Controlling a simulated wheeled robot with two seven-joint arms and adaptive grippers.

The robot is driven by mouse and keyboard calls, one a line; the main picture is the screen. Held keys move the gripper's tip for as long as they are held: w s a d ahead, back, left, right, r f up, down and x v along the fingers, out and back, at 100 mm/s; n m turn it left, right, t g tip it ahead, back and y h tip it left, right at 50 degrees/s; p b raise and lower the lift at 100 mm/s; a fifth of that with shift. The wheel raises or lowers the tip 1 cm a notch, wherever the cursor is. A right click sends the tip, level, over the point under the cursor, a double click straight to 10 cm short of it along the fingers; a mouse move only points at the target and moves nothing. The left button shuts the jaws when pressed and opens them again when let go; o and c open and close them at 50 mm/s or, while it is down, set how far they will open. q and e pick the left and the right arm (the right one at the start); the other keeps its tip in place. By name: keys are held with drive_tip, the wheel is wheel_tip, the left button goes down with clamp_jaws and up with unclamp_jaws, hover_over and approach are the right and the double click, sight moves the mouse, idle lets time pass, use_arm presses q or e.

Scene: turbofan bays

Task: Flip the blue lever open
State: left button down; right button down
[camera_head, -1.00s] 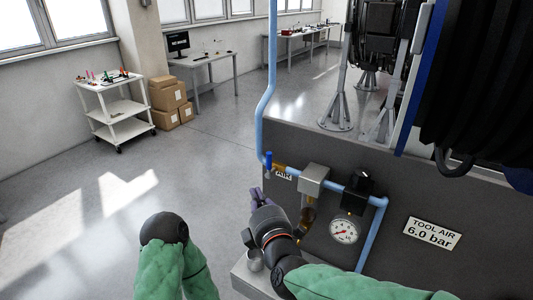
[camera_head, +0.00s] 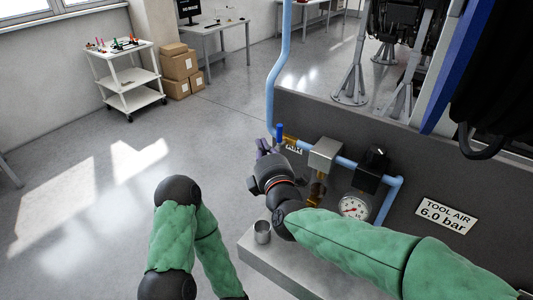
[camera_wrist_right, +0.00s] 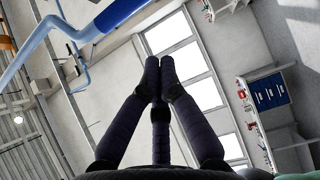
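The blue lever (camera_head: 279,131) stands upright on the brass valve at the left end of the air line, in front of the AIR label (camera_head: 294,149). My right gripper (camera_head: 264,146) is just left of and slightly below the lever in the head view; I cannot tell whether they touch. In the right wrist view my right gripper (camera_wrist_right: 160,68) has its fingertips together with nothing between them. A dark blue bar at the top of that view may be the lever, but I cannot be sure. My left gripper is out of view.
A light blue pipe (camera_head: 284,60) rises from the valve. A grey metal block (camera_head: 325,154), a black regulator (camera_head: 373,165) and a gauge (camera_head: 353,207) sit along the line to the right. A metal cup (camera_head: 262,232) stands on the ledge below my right wrist.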

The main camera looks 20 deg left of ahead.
sight(279, 133)
drive_tip(key=shift+w+d+b, duration=0.2)
drive_tip(key=shift+w+b, duration=0.15)
drive_tip(key=shift+w, duration=0.4)
drive_tip(key=shift+w+d+b, duration=0.15)
drive_tip(key=shift+w+b, duration=0.25)
drive_tip(key=shift+w, duration=0.35)
drive_tip(key=shift+w+d+b, duration=0.2)
drive_tip(key=shift+w+b, duration=0.15)
drive_tip(key=shift+w, duration=0.4)
drive_tip(key=shift+a, duration=0.1)
